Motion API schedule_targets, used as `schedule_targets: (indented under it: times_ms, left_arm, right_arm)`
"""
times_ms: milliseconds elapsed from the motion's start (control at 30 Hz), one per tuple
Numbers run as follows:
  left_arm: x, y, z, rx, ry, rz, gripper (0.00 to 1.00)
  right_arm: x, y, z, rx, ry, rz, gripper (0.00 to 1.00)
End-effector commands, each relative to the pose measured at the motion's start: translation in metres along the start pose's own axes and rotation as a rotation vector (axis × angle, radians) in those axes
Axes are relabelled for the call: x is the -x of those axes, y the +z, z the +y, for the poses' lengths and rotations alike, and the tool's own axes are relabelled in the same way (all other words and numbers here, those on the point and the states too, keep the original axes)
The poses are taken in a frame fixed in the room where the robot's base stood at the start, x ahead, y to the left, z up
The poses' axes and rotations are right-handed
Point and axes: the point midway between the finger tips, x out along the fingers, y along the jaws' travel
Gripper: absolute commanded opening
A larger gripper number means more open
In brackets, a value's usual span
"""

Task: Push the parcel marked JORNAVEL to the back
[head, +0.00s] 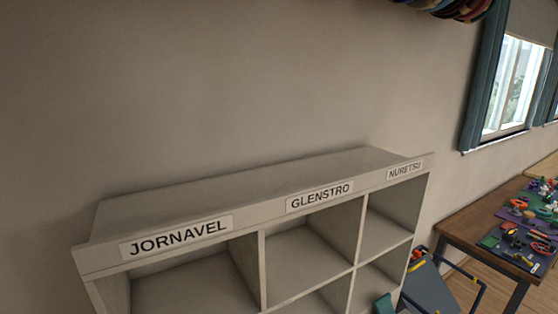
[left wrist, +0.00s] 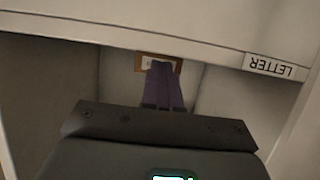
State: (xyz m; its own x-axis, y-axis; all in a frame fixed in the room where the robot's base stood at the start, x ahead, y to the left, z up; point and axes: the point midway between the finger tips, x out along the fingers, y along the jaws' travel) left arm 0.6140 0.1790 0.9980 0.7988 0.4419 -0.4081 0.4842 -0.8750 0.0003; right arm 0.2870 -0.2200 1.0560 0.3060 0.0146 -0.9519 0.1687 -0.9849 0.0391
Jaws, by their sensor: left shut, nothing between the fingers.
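In the head view a pale shelf unit (head: 270,190) with open compartments carries the labels JORNAVEL (head: 178,238), GLENSTRO and NURETSU along its top edge. The part of the JORNAVEL compartment (head: 190,293) in view looks empty. In the left wrist view my left gripper (left wrist: 160,68) is shut, its purple fingers pointing into a pale compartment. A small brown piece with a whitish patch (left wrist: 145,62) shows right behind the fingertips, perhaps a parcel; its marking is unreadable and contact cannot be told. My right gripper is in neither view.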

Motion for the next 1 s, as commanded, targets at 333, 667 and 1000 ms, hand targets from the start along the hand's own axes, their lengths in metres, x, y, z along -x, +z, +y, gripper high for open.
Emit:
schedule_targets:
  times_ms: [333,667,1000]
  left_arm:
    - [-0.008,-0.003,-0.001,0.0,-0.001,0.0,0.0]
    - [-0.014,-0.006,0.0,-0.001,0.0,0.0,0.0]
    - [-0.021,-0.008,0.0,-0.001,-0.001,0.0,0.0]
  right_arm:
    - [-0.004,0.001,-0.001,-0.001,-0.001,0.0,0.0]
    - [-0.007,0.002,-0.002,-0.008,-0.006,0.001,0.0]
    - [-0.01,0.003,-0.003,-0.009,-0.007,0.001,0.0]
